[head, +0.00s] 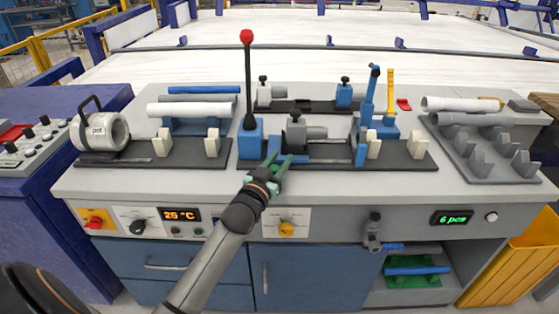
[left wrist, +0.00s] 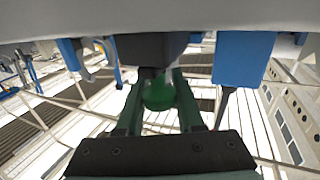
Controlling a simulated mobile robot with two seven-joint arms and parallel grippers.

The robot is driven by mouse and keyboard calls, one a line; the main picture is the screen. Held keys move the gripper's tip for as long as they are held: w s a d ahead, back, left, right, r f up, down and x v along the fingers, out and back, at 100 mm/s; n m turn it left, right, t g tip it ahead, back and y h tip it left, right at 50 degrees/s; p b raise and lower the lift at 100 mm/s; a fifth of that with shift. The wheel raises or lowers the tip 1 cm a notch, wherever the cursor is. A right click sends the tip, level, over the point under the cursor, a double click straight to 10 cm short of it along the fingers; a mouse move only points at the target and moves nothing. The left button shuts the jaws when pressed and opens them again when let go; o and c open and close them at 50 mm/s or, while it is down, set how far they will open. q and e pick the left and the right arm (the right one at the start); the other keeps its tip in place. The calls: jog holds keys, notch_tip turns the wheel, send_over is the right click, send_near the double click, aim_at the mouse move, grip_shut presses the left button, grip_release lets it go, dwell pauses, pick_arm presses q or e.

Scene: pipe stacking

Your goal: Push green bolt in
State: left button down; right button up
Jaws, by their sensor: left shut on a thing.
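The green bolt (left wrist: 160,93) shows in the left wrist view as a rounded green head between the fingers, just in front of a dark block. My left gripper (head: 279,164) is at the front edge of the bench in the head view, by the clamp fixture (head: 297,134) and the blue lever base (head: 251,140). It is shut on the bolt, with one finger on each side in the left wrist view (left wrist: 159,78). The bolt's shaft is hidden. In the head view the bolt cannot be told apart from the green fingers. My right gripper is out of view.
A tall black lever with a red knob (head: 246,37) rises behind my left gripper. A white pipe (head: 194,109) lies at left, and a grey rack (head: 486,152) stands at right. A blue upright lever (head: 369,93) stands right of the clamp.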

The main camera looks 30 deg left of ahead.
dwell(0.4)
pick_arm(q)
jog(key=shift+w+a, duration=0.4)
jog(key=shift+w, duration=0.2)
jog(key=shift+w+a, duration=0.35)
jog(key=shift+w, duration=0.25)
jog(key=shift+r, duration=0.1)
jog(key=c, duration=1)
grip_release()
jog(key=o, duration=0.3)
jog(key=shift+w, duration=0.15)
jog(key=shift+o, duration=0.8)
